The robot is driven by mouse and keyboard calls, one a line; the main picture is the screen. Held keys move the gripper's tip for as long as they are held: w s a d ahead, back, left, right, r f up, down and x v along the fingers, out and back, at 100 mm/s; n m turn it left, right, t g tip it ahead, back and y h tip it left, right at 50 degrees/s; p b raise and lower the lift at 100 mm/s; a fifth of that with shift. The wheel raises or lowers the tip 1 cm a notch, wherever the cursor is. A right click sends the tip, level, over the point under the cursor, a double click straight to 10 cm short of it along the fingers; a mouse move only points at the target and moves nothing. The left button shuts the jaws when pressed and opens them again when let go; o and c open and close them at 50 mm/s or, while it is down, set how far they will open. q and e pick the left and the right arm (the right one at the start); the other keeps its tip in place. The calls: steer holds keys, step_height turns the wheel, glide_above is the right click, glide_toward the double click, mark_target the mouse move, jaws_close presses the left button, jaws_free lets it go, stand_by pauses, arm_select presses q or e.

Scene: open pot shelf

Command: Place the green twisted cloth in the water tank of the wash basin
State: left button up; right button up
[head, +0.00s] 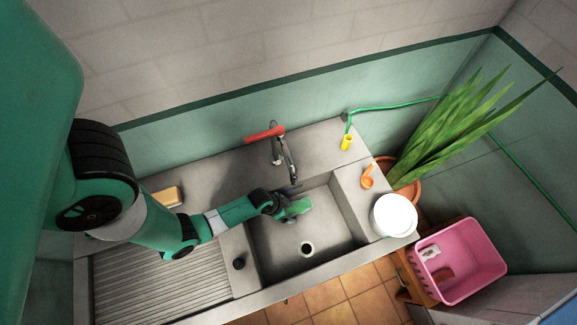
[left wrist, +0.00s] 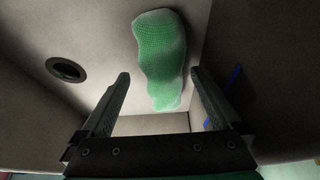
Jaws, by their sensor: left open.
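The green twisted cloth (head: 298,207) is inside the grey wash basin (head: 330,235), towards its back left, just beyond the fingers of my left gripper (head: 287,203). In the left wrist view the cloth (left wrist: 160,60) lies ahead of the two fingertips, its lower end reaching in between them. The fingers are apart and not closed on it. I cannot tell whether the cloth rests on the basin floor or hangs slightly above it. The dark drain hole (left wrist: 66,69) is left of the cloth in that view. My right gripper is not in view.
A faucet with a red handle (head: 264,134) stands behind the basin. A yellow sponge (head: 168,197) lies at the left. A white round container (head: 394,215), an orange item (head: 368,176) and a yellow nozzle (head: 347,143) are to the right. A pink basket (head: 458,260) stands at far right.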

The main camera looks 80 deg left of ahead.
arm_select(q)
steer(key=p+v, duration=0.7)
steer(key=v, duration=0.4)
steer(key=shift+r, duration=0.25)
